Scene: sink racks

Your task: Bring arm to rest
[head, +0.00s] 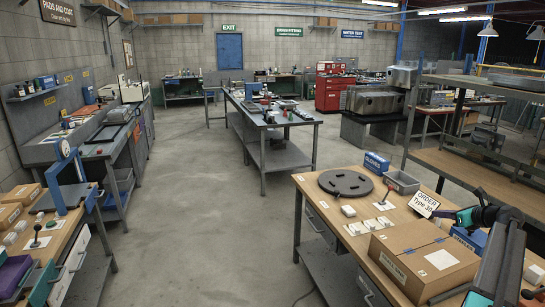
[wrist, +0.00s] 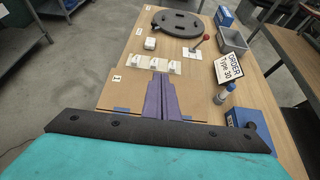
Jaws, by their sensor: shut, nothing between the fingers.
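My arm (head: 497,262) shows at the lower right of the head view, over the right side of the wooden workbench (head: 310,181). In the wrist view, my gripper (wrist: 159,77) points forward over the bench with its two purple fingers together. It is shut and empty. A cardboard box (head: 425,260) lies on the bench to the left of my arm. In the wrist view the box (wrist: 112,92) shows around and partly behind the fingers. I cannot tell the exact height of the fingers above it.
A dark round plate (head: 346,183), small white blocks on cards (head: 372,226), a lever (head: 386,197), a grey bin (head: 402,182) and an order sign (head: 424,204) stand on the bench. A bottle (wrist: 226,95) stands right of the fingers. Open floor (head: 205,225) lies left.

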